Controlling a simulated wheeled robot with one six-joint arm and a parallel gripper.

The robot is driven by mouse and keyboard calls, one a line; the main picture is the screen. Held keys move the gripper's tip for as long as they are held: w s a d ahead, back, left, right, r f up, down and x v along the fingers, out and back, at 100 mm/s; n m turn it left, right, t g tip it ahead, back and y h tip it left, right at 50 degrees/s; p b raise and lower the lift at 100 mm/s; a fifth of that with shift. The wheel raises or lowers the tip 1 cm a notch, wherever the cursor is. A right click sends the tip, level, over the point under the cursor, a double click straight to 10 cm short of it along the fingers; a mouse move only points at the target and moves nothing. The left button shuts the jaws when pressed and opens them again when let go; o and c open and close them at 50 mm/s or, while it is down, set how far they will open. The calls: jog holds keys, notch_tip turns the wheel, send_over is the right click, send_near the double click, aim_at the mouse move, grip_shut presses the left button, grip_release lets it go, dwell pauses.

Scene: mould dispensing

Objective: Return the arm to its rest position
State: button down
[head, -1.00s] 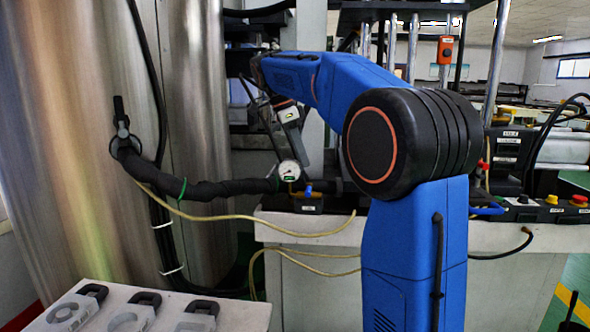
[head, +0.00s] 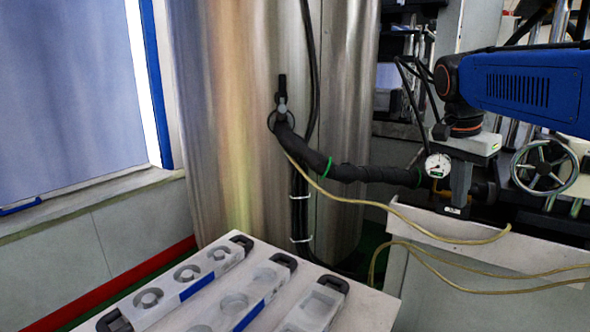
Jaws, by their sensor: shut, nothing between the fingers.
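My arm's blue link (head: 525,85) enters from the right edge and ends in a black wrist joint. My gripper (head: 456,206) hangs below the wrist, pointing down, with a pale grey body and darker grey fingers. Its fingers look closed, and nothing shows held. In the picture it lies just right of a white-faced gauge (head: 438,165). I cannot tell whether the gripper touches the pale machine bench behind it. The rest of my arm is outside the view.
A pale table (head: 375,305) holding several grey mould trays stands at the bottom. A large steel tank (head: 235,120) rises behind it, with a black hose (head: 365,173) running to the gauge. A handwheel (head: 544,167) is at the right. Air above the table is clear.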

jog(key=s+a+f+n+t+y, duration=0.1)
jog(key=s+a+f+n+t, duration=0.1)
jog(key=s+f+n, duration=0.4)
jog(key=s+a+f+n+t+y, duration=0.1)
jog(key=s+a+f+n, duration=0.4)
jog(key=s+f, duration=0.8)
notch_tip(320, 180, down, 2)
jog(key=shift+s+f+n+t+y, duration=0.1)
jog(key=shift+s+n+t+y, duration=0.25)
jog(key=shift+n, duration=0.65)
